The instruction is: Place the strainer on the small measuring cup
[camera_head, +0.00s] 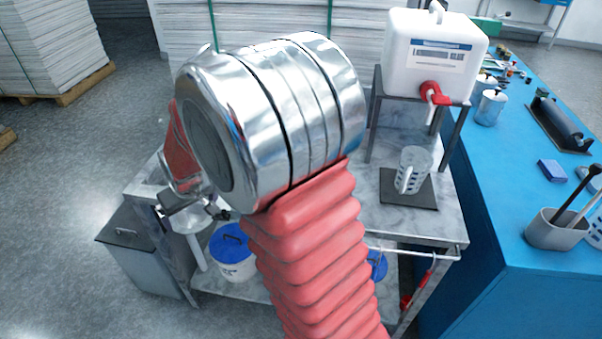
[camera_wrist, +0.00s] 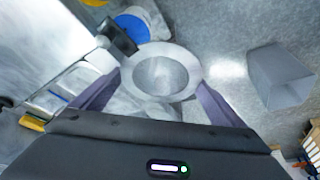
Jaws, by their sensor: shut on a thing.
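The strainer (camera_wrist: 187,56), a pale round piece with a wide rim and a grey bowl, sits between the two fingers of my gripper (camera_wrist: 158,88) in the wrist view. The fingers are shut on its rim. In the head view my gripper (camera_head: 195,206) is at the left end of the metal bench, with the strainer (camera_head: 187,222) partly hidden beneath it. A clear measuring cup (camera_head: 414,162) with blue marks stands upright on a dark mat (camera_head: 408,199), apart from my gripper. Another marked cup (camera_head: 597,226) is cut by the right edge; I cannot tell which is smaller.
A white canister (camera_head: 433,60) with a red tap (camera_head: 431,90) stands on a raised rack above the mat. A blue bench (camera_head: 500,200) on the right carries a grey holder (camera_head: 553,230) and a metal can (camera_head: 490,106). A blue-lidded bucket (camera_head: 232,262) sits on the lower shelf.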

